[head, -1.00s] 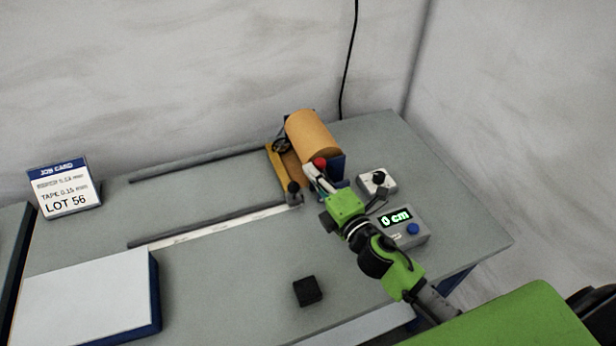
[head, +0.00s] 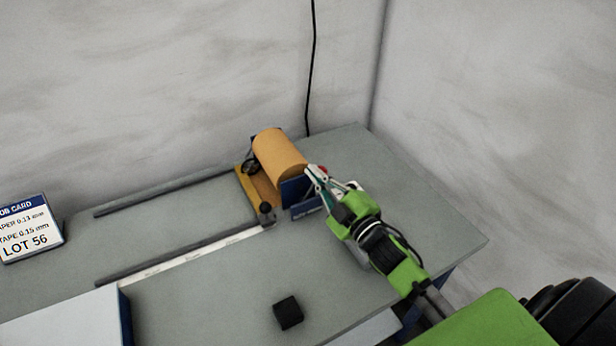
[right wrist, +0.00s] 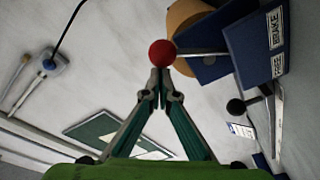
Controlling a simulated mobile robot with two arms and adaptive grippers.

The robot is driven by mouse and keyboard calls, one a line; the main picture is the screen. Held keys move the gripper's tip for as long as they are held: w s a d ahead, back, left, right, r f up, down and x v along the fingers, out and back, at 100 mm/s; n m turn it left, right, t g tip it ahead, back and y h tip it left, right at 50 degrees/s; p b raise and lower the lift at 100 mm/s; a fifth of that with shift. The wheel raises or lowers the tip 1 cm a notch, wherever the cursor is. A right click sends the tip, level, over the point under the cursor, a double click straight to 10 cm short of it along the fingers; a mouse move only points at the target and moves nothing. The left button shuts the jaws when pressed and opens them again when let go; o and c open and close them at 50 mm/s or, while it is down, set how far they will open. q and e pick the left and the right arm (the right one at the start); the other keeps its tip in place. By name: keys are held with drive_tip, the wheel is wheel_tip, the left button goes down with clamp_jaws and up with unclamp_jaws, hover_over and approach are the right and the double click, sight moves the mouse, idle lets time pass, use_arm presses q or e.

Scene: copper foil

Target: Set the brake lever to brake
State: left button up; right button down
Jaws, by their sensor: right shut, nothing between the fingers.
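The brake lever's red ball knob (head: 322,170) is at the right side of the roll stand. In the right wrist view the knob (right wrist: 162,53) is just beyond my fingertips, and its thin shaft (right wrist: 200,52) runs to the blue stand (right wrist: 250,45). The BRAKE label (right wrist: 275,27) and FREE label (right wrist: 278,65) are on the stand's edge plate. I cannot tell which label the lever lines up with. My right gripper (head: 313,173) is shut and empty; its tips (right wrist: 160,74) are against or very close to the knob. My left gripper is out of view.
A copper-coloured roll (head: 279,154) sits on the stand. A small black knob (head: 265,208) is at the end of the ruler strip (head: 195,254). A black block (head: 288,312) and job card (head: 28,230) are on the bench. My right arm hides the display box.

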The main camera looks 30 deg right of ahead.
drive_tip(key=shift+d+f+m, duration=0.15)
drive_tip(key=shift+d+m, duration=0.3)
drive_tip(key=shift+m, duration=0.15)
